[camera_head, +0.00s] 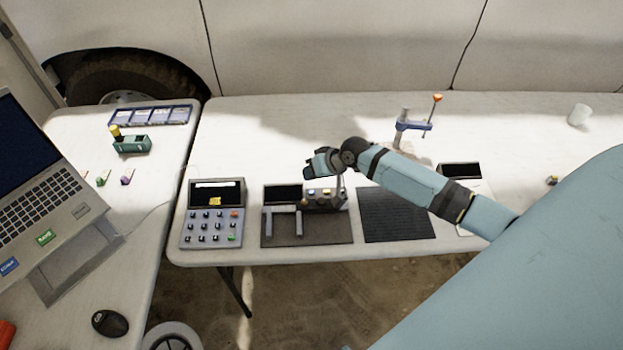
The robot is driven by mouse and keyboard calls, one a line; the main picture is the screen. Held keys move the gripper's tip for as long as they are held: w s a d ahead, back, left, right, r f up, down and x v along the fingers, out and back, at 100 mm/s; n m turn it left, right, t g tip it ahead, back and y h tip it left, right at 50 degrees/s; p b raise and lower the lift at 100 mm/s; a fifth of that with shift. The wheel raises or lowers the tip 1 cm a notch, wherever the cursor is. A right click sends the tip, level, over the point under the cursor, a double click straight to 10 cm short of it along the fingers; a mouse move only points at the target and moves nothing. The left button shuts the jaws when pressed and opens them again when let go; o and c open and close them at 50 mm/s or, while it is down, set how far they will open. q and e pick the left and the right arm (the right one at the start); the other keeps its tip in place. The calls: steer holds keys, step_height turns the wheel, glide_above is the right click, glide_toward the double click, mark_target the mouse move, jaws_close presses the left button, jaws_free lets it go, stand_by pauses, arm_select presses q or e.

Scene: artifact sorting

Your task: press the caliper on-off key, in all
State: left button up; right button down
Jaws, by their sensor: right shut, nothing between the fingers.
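The caliper station (320,241) is a dark base on the front part of the middle table. It has a black display (283,194), two upright grey jaws and a small key block (325,204) to the right of the display. The on-off key cannot be told apart from the other small keys at this size. My right gripper (309,173) is shut and empty. It appears just above the key block, pointing left, and whether it touches a key cannot be seen. My left gripper is not in view.
A keypad terminal (212,229) stands left of the caliper, and a dark ribbed mat (396,222) lies right of it. A blue clamp-like stand (413,126) is behind my right forearm. A white cup (579,115) stands far right. A laptop (55,195) is on the left table.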

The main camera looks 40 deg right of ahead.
steer(key=shift+w+d+r+m, duration=0.2)
steer(key=shift+w+d, duration=0.4)
steer(key=shift+d, duration=0.05)
steer(key=shift+w+d+r+m, duration=0.2)
steer(key=shift+w+d, duration=0.35)
steer(key=shift+d, duration=0.05)
steer(key=shift+f, duration=0.15)
steer(key=b, duration=0.7)
glide_above(313, 191)
step_height(313, 191, down, 7)
steer(key=shift+r, duration=0.1)
steer(key=shift+f+b, duration=0.4)
steer(key=shift+f, duration=0.45)
